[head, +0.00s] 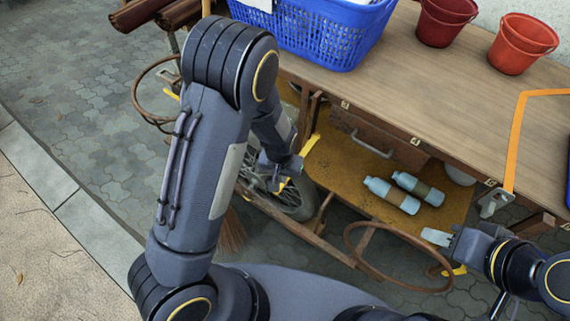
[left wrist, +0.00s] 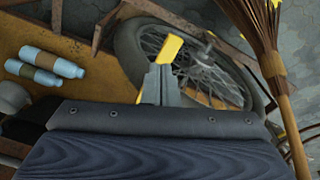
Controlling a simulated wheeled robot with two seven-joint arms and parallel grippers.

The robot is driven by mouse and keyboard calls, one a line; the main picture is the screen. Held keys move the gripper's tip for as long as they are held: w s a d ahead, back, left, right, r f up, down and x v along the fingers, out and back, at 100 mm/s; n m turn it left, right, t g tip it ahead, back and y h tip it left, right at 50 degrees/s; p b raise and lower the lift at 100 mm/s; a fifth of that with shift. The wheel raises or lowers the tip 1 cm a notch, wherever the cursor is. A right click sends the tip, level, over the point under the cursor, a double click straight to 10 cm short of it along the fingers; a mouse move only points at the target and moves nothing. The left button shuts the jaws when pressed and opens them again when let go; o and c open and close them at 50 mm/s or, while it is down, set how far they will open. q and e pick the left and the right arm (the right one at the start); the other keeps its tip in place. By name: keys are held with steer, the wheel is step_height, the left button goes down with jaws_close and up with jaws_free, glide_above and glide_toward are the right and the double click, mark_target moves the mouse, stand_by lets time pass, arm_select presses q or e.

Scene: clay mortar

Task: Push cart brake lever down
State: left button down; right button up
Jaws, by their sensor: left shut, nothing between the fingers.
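The yellow brake lever (head: 310,145) sticks up at an angle beside the cart's spoked wheel (head: 296,200). In the left wrist view the lever's yellow end (left wrist: 172,48) shows right at the tips of my left gripper (left wrist: 161,82), in front of the wheel (left wrist: 195,65). My left gripper (head: 288,168) is shut and empty, close to the lever; I cannot tell whether they touch. The lower part of the lever is hidden by the gripper. My right gripper (head: 438,238) is beside the cart's front right; whether it is open is unclear.
The wooden cart top (head: 430,80) bears a blue basket (head: 320,35) and red buckets (head: 523,44). Two bottles (head: 392,194) lie on the lower shelf (head: 345,170). A rusty ring (head: 400,284) is near my right gripper. A broom (left wrist: 255,35) stands near the wheel.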

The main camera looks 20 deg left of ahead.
arm_select(q)
step_height(320, 180, up, 8)
steer(key=p, duration=0.1)
steer(key=shift+s+p, duration=0.4)
stand_by(0.5)
steer(key=s+a+r+t+h+p, duration=0.1)
steer(key=s+r+p, duration=0.3)
steer(key=r, duration=0.6)
steer(key=s+a+r+n+t+h+p, duration=0.1)
steer(key=s+a+r+p, duration=0.3)
steer(key=s+r, duration=0.4)
steer(key=s+a+r+t+h+p, duration=0.1)
steer(key=s+a+r+t+p, duration=0.1)
steer(key=s+r, duration=0.5)
step_height(320, 180, up, 6)
steer(key=shift+a+f+n+h+p, duration=0.1)
steer(key=shift+a+n+h+p, duration=0.25)
steer(key=shift+p, duration=0.55)
steer(key=shift+d, duration=0.15)
